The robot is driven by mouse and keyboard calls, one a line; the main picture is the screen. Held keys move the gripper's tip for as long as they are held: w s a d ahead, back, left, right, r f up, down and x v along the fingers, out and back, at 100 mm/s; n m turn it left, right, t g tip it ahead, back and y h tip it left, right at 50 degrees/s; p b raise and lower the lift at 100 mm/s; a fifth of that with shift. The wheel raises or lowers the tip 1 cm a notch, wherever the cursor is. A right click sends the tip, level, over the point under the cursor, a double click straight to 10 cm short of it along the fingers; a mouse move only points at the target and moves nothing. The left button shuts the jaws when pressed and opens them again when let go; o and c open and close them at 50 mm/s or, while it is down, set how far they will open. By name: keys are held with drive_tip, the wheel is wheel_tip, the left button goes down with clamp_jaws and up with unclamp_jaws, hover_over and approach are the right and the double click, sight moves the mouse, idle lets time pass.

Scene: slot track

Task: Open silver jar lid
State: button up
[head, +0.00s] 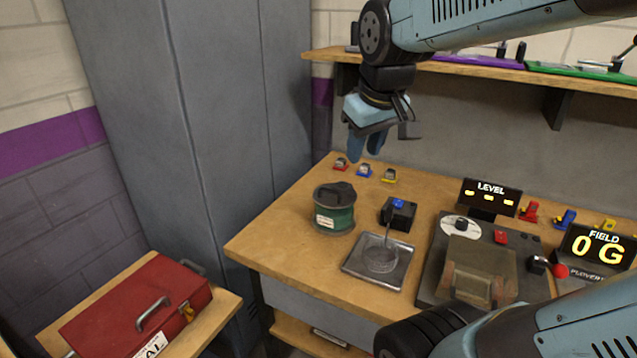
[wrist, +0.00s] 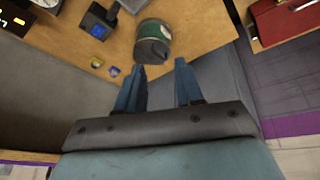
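A green jar (head: 336,220) with a pale label stands upright on the workbench near its left side. Its dark grey lid (head: 335,192) with a raised grip is on top. No silver-coloured lid shows. My gripper (head: 366,152) is above and behind the jar, pointing down, apart from it. In the wrist view my gripper (wrist: 160,68) has its two blue fingers spread with nothing between them. The green jar (wrist: 154,30) and its dark lid (wrist: 151,51) show just beyond the fingertips there.
A black box with a blue button (head: 398,212) and a metal tray (head: 379,261) stand right of the jar. A control panel (head: 441,270) lies farther right. A shelf (head: 440,68) hangs behind, close to my arm. A red toolbox (head: 140,310) sits lower left; grey lockers (head: 200,130) rise at left.

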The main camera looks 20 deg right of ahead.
drive_tip(key=w+f+n+g, duration=0.2)
drive_tip(key=w+n, duration=0.1)
drive_tip(key=w, duration=0.6)
drive_tip(key=n+h, duration=0.1)
drive_tip(key=n, duration=0.2)
approach(328, 190)
drive_tip(key=shift+g, duration=0.4)
drive_tip(key=f, duration=0.2)
drive_tip(key=w+f, duration=0.1)
drive_tip(key=f, duration=0.2)
drive_tip(key=w+d+f, duration=0.1)
drive_tip(key=f, duration=0.1)
drive_tip(key=shift+f, duration=0.25)
drive_tip(key=shift+c, duration=0.4)
clamp_jaws()
